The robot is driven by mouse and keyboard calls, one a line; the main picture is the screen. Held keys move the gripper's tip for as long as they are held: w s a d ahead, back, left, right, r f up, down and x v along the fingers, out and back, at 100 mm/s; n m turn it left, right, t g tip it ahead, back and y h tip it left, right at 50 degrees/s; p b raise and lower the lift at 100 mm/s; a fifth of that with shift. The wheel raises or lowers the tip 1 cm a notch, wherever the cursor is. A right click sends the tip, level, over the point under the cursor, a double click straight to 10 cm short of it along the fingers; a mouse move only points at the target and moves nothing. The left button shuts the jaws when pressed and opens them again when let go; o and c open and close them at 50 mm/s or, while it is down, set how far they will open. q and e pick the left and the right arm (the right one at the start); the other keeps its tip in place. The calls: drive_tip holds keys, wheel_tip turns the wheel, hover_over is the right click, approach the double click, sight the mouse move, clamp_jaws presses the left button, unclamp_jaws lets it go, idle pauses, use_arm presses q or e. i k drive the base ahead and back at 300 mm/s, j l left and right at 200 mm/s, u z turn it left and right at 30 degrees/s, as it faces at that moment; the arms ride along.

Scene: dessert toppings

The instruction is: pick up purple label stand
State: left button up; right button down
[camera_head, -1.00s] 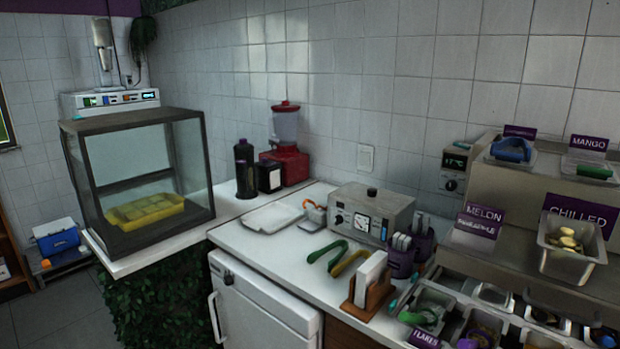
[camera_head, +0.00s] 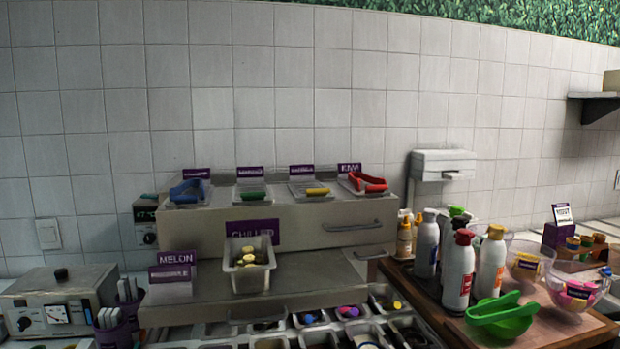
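Several purple label stands are in view, and I cannot tell which one the task means. A MELON label stand (camera_head: 180,257) stands on the lower steel ledge at left, with another purple label (camera_head: 172,273) just in front of it. A CHILLED label stand (camera_head: 252,229) stands behind a small metal tub (camera_head: 249,265), which hides its lower part. Smaller purple labels, including a kiwi one (camera_head: 349,168), line the back of the upper shelf. A white sign (camera_head: 562,213) rises from a purple box at far right. Neither of my grippers shows.
Trays with coloured tongs, such as the red tongs (camera_head: 368,182), sit on the upper steel shelf. Topping tubs fill the front. A metal appliance (camera_head: 55,300) stands at left.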

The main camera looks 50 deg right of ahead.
sight(297, 172)
drive_tip(key=z, duration=1.5)
